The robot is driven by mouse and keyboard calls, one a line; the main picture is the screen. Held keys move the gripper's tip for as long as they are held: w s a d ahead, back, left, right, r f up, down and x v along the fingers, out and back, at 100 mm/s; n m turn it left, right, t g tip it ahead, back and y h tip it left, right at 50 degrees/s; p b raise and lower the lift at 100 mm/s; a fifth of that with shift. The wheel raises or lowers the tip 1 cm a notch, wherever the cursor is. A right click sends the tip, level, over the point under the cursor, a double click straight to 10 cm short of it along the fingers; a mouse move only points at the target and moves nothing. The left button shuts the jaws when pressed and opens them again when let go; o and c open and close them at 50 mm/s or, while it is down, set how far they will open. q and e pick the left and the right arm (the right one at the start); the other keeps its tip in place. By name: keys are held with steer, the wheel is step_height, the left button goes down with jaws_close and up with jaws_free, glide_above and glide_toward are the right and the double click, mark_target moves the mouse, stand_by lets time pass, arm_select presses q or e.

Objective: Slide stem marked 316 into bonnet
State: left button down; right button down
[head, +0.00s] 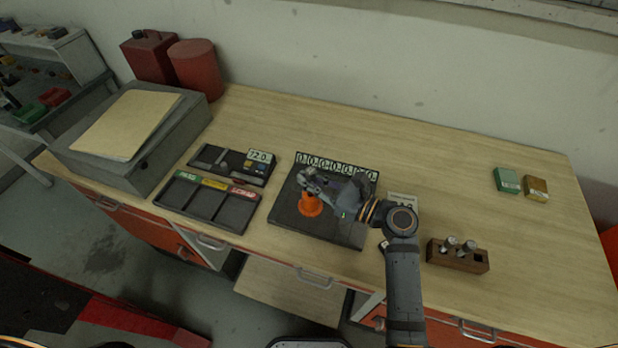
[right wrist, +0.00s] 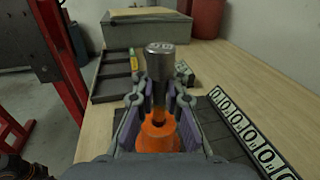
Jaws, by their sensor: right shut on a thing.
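The orange bonnet (head: 311,205) stands upright on a dark mat (head: 345,232) in the head view; it also shows low in the right wrist view (right wrist: 159,137). My right gripper (head: 312,184) is right above the bonnet, shut on a grey metal stem (right wrist: 160,63). The stem stands about upright between the fingers, in line with the bonnet's top. Marks on the stem's end are too small to read surely. My left gripper is out of view.
A wooden block (head: 450,262) holds two more stems at the right. A dark tray with coloured labels (head: 235,213) and a gauge tray (head: 222,166) lie left of the mat. Green and yellow boxes (head: 507,180) stand far right.

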mark_target(312, 194)
stand_by(0.3)
steer(key=shift+p, duration=0.7)
stand_by(0.5)
steer(key=shift+s+f+b, duration=0.1)
steer(key=shift+f+b, duration=1.25)
steer(key=shift+f, duration=0.9)
stand_by(1.9)
steer(key=c, duration=1.3)
jaws_free()
steer(key=shift+f, duration=0.1)
steer(key=v, duration=1.1)
steer(key=shift+s, duration=0.1)
steer(key=shift+d, duration=0.45)
steer(key=shift+s, duration=0.1)
